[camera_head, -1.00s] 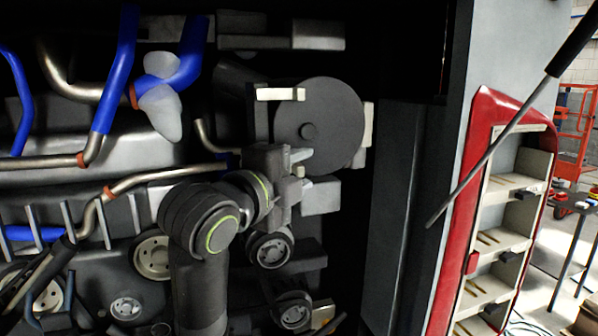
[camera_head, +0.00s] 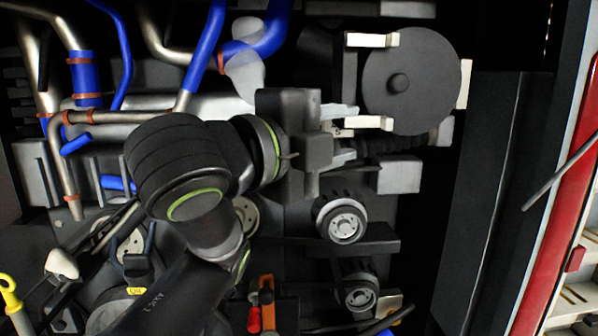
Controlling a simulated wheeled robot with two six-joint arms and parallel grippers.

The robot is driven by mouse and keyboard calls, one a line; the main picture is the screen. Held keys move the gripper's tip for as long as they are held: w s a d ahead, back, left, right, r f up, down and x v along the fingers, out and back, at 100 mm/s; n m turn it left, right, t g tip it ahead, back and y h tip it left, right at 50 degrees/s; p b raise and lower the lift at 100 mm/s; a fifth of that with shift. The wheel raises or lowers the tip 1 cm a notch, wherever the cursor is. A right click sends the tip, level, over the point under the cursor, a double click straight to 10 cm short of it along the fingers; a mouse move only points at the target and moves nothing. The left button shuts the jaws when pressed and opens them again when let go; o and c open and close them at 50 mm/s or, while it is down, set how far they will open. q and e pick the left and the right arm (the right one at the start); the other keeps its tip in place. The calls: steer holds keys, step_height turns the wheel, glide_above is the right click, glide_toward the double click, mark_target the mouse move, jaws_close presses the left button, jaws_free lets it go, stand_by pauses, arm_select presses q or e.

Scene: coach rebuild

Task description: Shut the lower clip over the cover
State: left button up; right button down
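The round dark grey cover (camera_head: 428,88) is at the upper right of the engine bay in the head view. A cream upper clip (camera_head: 370,40) reaches to its upper left edge. A similar cream lower clip (camera_head: 368,122) reaches to its lower left edge. I cannot tell if the lower clip touches the cover. My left gripper (camera_head: 343,132) is left of the cover, with its pale fingers spread, one above and one below the lower clip's left end. It looks open, and I cannot tell if either finger touches the clip. My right gripper is out of view.
Another pale clip (camera_head: 465,84) sits at the cover's right edge. Pulleys (camera_head: 342,221) and a grey block (camera_head: 399,175) lie below. Blue hoses and metal pipes (camera_head: 130,117) fill the left. A dark rod (camera_head: 565,170) and a red-edged panel (camera_head: 560,235) stand at the right.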

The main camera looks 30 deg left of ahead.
arm_select(q)
steer(key=b+v, duration=0.3)
steer(key=v, duration=0.3)
steer(key=shift+s, duration=0.2)
stand_by(0.4)
